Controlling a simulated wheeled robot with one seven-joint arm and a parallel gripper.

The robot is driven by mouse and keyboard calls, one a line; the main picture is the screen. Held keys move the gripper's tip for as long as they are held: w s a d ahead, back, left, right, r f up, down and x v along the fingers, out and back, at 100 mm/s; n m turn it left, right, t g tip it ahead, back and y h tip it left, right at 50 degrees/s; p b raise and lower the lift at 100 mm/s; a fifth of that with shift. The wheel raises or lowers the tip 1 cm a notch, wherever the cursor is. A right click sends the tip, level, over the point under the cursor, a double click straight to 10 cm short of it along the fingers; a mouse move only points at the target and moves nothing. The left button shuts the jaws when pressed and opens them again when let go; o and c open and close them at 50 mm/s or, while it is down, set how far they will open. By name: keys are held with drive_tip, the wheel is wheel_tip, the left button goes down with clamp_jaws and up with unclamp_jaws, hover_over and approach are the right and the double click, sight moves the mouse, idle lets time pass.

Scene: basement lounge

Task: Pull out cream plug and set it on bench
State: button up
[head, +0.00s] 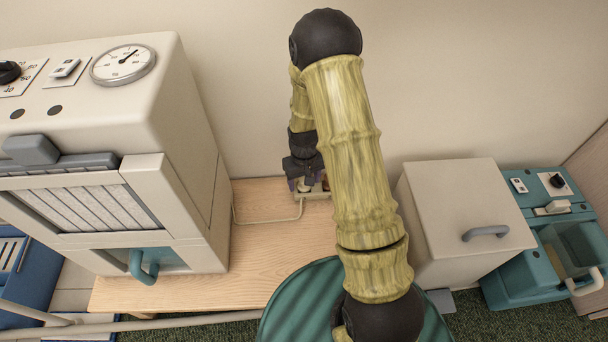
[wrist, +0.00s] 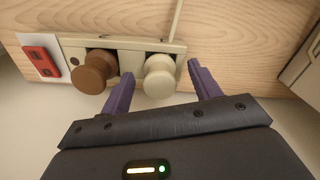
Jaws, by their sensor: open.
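The cream plug (wrist: 160,78) sits in a beige socket strip (wrist: 125,44) in the wrist view, right of a brown plug (wrist: 98,72). My gripper (wrist: 161,69) is open, with one purple finger on each side of the cream plug. The left finger lies between the two plugs; I cannot tell whether either finger touches the cream plug. In the head view my gripper (head: 303,182) is small and dark at the strip, partly hiding it, and the cream plug cannot be made out. The wooden bench (head: 150,290) extends left and forward of the strip.
A red switch (wrist: 41,61) on a white plate is left of the strip. A cord (head: 268,220) runs from the strip toward a large cream machine (head: 190,130). A cream box (head: 465,200) stands right. The bench between machine and strip is clear apart from the cord.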

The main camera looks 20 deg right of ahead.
drive_tip(key=shift+f, duration=0.35)
drive_tip(key=c, duration=1.1)
drive_tip(key=shift+r, duration=0.15)
drive_tip(key=shift+r+p, duration=0.95)
drive_tip(key=shift+p, duration=0.1)
drive_tip(key=shift+r+p, duration=2.35)
drive_tip(key=shift+r, duration=0.15)
